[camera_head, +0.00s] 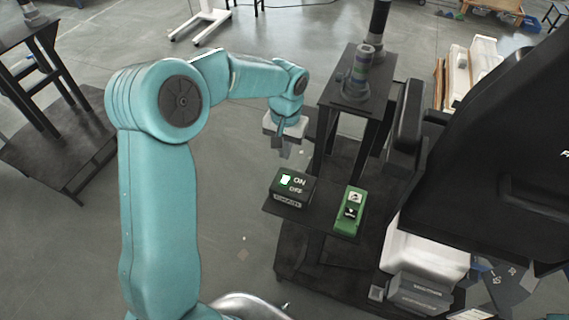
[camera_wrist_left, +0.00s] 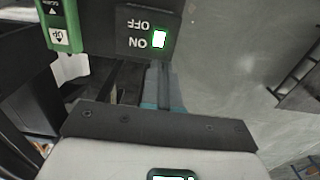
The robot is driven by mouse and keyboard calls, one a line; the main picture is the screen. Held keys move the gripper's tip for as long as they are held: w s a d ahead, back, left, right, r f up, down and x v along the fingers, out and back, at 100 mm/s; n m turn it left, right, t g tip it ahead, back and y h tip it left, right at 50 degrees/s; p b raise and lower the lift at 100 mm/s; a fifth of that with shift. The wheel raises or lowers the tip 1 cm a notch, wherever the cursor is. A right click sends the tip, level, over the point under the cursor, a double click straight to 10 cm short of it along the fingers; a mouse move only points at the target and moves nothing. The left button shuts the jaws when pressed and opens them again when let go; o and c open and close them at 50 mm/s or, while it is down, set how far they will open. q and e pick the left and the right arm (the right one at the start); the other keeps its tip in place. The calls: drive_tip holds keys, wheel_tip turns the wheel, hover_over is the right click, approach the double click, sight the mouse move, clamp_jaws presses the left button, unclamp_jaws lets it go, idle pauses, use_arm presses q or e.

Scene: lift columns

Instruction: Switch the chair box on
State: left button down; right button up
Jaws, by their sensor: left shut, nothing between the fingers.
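The chair box is a dark box (camera_head: 293,190) with the words ON and OFF and a small label on its front. A lit white-green switch (camera_head: 285,180) shows beside the word ON. In the left wrist view the box (camera_wrist_left: 140,28) is upside down at the top, with the lit switch (camera_wrist_left: 159,39) beside ON. My left gripper (camera_head: 284,153) is shut and empty, pointing down just behind and above the box, apart from it as far as I can tell. Its fingers (camera_wrist_left: 165,88) also show in the left wrist view. My right gripper is not in view.
A green control box (camera_head: 350,211) with arrow buttons stands right of the chair box on the same dark shelf. A dark stand (camera_head: 355,88) carrying a cylindrical device rises behind. A large black chair (camera_head: 490,150) fills the right. Open grey floor lies left of the shelf.

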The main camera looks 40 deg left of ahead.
use_arm(q)
wheel_tip(320, 180, up, 4)
drive_tip(key=shift+w+f, duration=0.1)
drive_tip(key=shift+f, duration=0.05)
idle(0.5)
